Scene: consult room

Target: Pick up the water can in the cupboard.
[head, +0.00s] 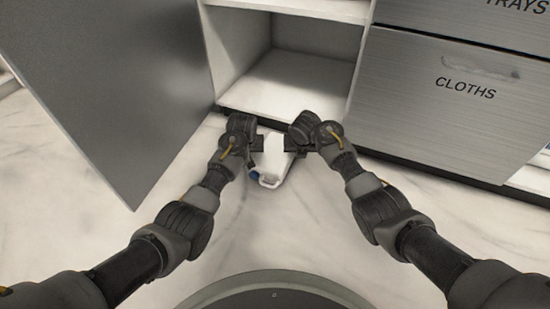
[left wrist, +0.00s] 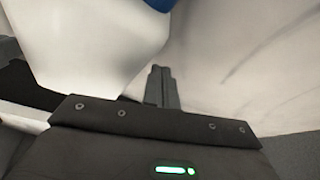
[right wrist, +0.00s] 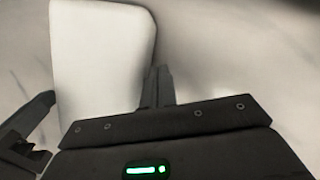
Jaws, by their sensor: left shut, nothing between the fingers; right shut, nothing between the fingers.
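The white water can (head: 272,160) with a blue part is between my two grippers, just in front of the open cupboard. It looks tilted, and I cannot tell whether it rests on the floor or is held up. My left gripper (head: 258,143) is shut at its left side, with nothing between the fingers. My right gripper (head: 291,144) is shut at its right side, also empty. The can's white body fills the upper left of the left wrist view (left wrist: 90,45), beside the shut fingers. It also stands beside the fingers in the right wrist view (right wrist: 100,55).
The cupboard (head: 290,85) is open, and its visible floor is bare. Its grey door (head: 110,80) swings out at the left. Closed drawers, one marked CLOTHS (head: 440,110), stand at the right. The pale marble floor (head: 290,225) is clear in front.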

